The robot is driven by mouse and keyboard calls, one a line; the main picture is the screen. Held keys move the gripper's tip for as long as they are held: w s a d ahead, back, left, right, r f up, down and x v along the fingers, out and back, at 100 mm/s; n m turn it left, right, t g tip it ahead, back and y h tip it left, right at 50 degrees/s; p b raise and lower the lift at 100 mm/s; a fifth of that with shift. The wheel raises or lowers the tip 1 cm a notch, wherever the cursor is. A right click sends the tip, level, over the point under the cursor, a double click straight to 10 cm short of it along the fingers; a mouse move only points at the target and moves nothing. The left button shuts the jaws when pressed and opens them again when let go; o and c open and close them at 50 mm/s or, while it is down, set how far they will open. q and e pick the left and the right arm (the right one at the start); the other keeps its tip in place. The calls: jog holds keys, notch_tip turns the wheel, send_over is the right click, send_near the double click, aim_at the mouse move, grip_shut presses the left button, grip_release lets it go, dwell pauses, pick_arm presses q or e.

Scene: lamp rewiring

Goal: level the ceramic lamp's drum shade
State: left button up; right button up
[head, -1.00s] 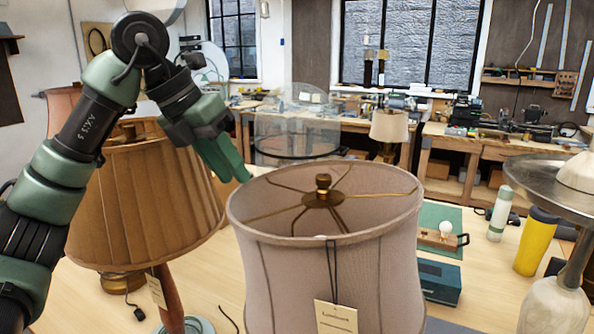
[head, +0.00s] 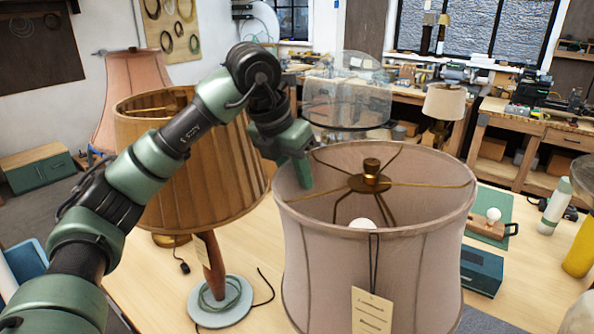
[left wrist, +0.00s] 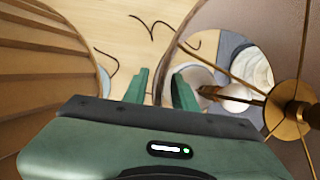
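The pale pinkish shade (head: 375,255) stands at front centre in the head view, with a tag (head: 372,310) hanging from it. The lamp base is hidden in the head view. My left gripper (head: 296,172) is at the shade's left rim. In the left wrist view its fingers (left wrist: 160,90) are apart, one on each side of the rim (left wrist: 172,50); I cannot see contact. My right gripper is not in view.
A pleated tan shade (head: 190,170) on a wooden lamp stands close to the left, beside my left arm. A pink shade (head: 130,85) is behind it.

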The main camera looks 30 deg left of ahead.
pick_arm(q)
grip_shut()
dwell(1.4)
